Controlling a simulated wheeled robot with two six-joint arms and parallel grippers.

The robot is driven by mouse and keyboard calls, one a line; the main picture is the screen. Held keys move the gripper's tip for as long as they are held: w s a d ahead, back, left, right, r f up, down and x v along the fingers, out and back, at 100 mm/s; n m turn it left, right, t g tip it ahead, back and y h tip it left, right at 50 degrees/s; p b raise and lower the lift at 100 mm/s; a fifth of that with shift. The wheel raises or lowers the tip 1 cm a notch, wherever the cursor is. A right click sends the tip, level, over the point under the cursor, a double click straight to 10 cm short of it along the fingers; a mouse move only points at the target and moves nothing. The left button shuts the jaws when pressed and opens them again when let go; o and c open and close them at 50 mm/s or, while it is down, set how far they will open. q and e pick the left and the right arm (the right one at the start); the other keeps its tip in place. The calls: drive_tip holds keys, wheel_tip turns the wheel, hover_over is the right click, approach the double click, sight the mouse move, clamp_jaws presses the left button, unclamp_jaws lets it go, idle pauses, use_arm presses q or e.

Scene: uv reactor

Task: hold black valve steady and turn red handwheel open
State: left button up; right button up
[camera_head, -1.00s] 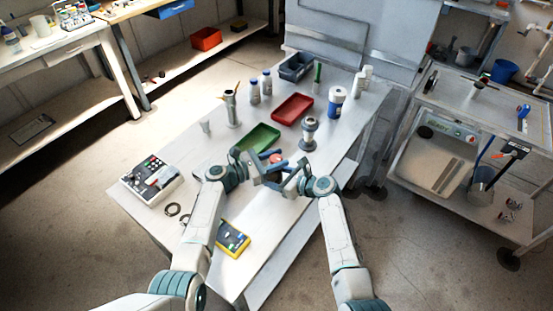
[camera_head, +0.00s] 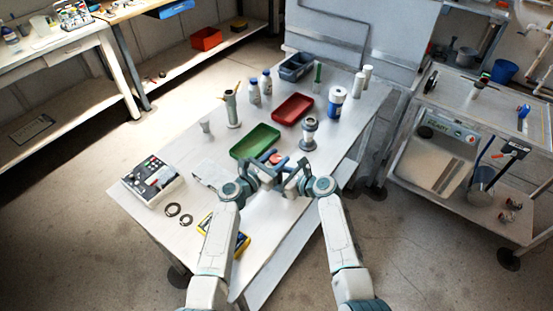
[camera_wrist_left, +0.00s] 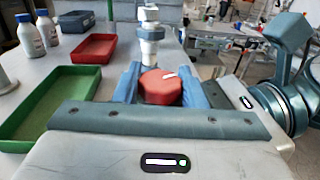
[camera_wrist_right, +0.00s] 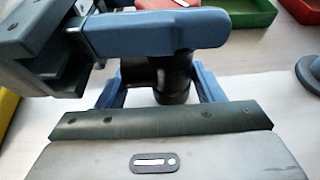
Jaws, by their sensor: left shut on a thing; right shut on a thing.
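The red handwheel (camera_head: 277,158) sits near the middle of the table. The left wrist view shows it (camera_wrist_left: 160,87) as a round red knob with a pale mark on top. My left gripper (camera_head: 270,162) is shut on it, with blue fingers on both sides. The black valve (camera_wrist_right: 172,78) shows in the right wrist view between the blue fingers of my right gripper (camera_wrist_right: 160,90), which is shut on it. My left gripper crosses above it there and hides its upper part. In the head view the grippers mostly cover the valve.
A green tray (camera_head: 255,142) lies just behind the grippers and a red tray (camera_head: 293,108) farther back. A grey metal fitting (camera_head: 308,135) stands close behind my right gripper. A yellow multimeter (camera_head: 241,243) lies partly under my left arm. The control box (camera_head: 152,180) is at the left.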

use_arm(q)
drive_tip(key=o, duration=1)
drive_tip(key=v, duration=1.2)
